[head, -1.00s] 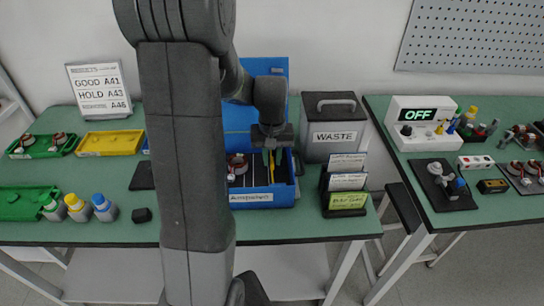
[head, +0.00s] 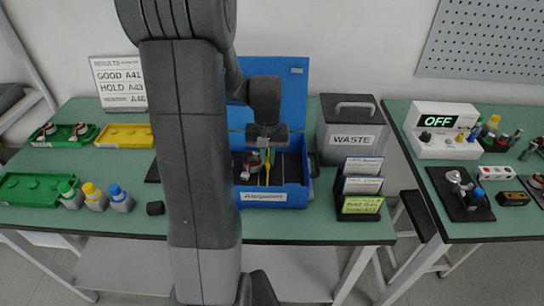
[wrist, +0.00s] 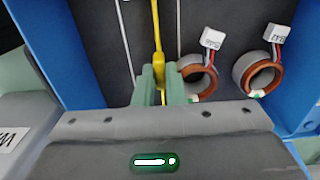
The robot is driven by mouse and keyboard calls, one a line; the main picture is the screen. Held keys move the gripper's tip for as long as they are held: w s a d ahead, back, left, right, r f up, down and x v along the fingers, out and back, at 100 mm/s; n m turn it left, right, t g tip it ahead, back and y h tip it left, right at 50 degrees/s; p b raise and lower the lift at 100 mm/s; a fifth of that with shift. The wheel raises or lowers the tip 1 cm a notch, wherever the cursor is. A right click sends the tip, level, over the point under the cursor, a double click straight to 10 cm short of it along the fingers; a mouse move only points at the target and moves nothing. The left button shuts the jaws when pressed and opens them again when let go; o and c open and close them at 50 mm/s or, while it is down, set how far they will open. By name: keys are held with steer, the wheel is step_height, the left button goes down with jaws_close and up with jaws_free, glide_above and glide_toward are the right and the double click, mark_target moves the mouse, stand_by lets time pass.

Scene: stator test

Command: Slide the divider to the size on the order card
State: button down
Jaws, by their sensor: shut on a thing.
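The blue box (head: 297,197) stands on the green table with its lid up behind it. The thin yellow divider (wrist: 158,30) stands upright inside the box. It also shows in the head view (head: 267,157). My gripper (wrist: 161,82) is shut on the divider's top, reaching down into the box. Two copper-wound stators with white tags, a nearer one (wrist: 197,76) and a farther one (wrist: 258,73), lie to the right of the divider in the wrist view. A yellow-green card (head: 361,204) stands in front in the black card holder (head: 342,210); its print is too small to read.
Green and yellow trays (head: 125,136) and several capped bottles (head: 95,198) are on the left of the table. Thin pale lines (wrist: 126,45) run along the box floor beside the divider.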

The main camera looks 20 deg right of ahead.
mark_target(268, 160)
steer(key=c, duration=1.5)
jaws_free()
steer(key=shift+r, duration=0.1)
step_height(268, 160, up, 14)
steer(key=shift+f, duration=0.15)
step_height(268, 160, down, 14)
steer(key=shift+f, duration=0.1)
steer(key=shift+s+d, duration=0.25)
steer(key=shift+d, duration=0.2)
steer(key=shift+a+r, duration=0.15)
steer(key=shift+r, duration=0.1)
